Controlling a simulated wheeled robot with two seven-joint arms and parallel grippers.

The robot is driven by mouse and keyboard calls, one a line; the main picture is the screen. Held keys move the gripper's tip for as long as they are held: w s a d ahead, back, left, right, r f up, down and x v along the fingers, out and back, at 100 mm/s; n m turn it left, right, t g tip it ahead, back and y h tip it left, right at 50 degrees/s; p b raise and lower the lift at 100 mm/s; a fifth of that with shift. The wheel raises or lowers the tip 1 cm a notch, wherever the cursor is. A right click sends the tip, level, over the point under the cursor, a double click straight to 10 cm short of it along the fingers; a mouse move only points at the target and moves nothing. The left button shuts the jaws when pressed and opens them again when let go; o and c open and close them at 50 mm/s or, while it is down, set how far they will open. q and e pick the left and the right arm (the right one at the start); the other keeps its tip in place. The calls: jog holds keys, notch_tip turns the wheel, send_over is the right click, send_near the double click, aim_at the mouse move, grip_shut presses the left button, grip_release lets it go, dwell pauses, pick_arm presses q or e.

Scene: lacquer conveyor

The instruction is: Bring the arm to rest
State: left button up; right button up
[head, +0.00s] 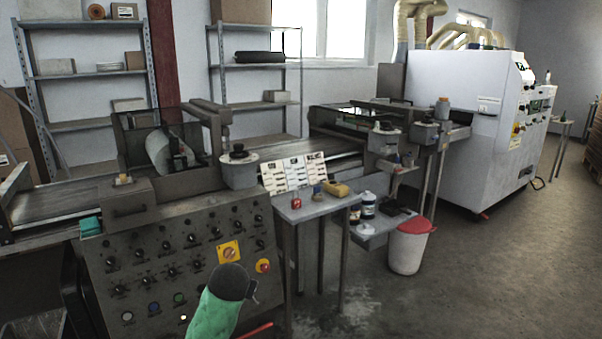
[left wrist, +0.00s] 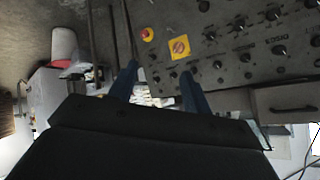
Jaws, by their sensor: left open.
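My left arm, with a green sleeve and a dark end, rises from the bottom of the head view in front of the control panel (head: 160,245). The fingers are mostly hidden there behind my wrist. In the left wrist view my left gripper (left wrist: 157,72) has its two dark fingers apart with nothing held between them. The panel (left wrist: 235,70) with its black knobs fills the upper right of that view. A yellow rotary switch (left wrist: 179,47) and a red emergency stop (left wrist: 147,34) lie beyond the fingertips. My right gripper is not in view.
A small side table (head: 315,207) with a red-topped item and a yellow sponge stands right of the panel. A white bin with a red lid (head: 408,247) is on the floor. The conveyor (head: 70,200) runs behind. Open floor lies to the right.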

pick_arm(q)
jog(key=s+d+f+g+h+p, duration=0.1)
jog(key=s+f, duration=0.5)
jog(key=s, duration=0.9)
jog(key=s+d+f+g+h+p, duration=0.1)
jog(key=s+f+g+p, duration=0.2)
jog(key=s, duration=1.3)
jog(key=s+d+f+g+h+p, duration=0.1)
jog(key=s+f, duration=0.7)
jog(key=s, duration=0.8)
jog(key=g+p, duration=0.1)
jog(key=g, duration=0.1)
jog(key=shift+d+f+n+g+p, duration=0.3)
jog(key=shift+f+n+p, duration=0.05)
jog(key=shift+n+p, duration=0.05)
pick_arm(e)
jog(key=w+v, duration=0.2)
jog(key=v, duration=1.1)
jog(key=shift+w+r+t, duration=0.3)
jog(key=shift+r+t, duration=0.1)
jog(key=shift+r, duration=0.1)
pick_arm(q)
jog(key=shift+s, duration=0.1)
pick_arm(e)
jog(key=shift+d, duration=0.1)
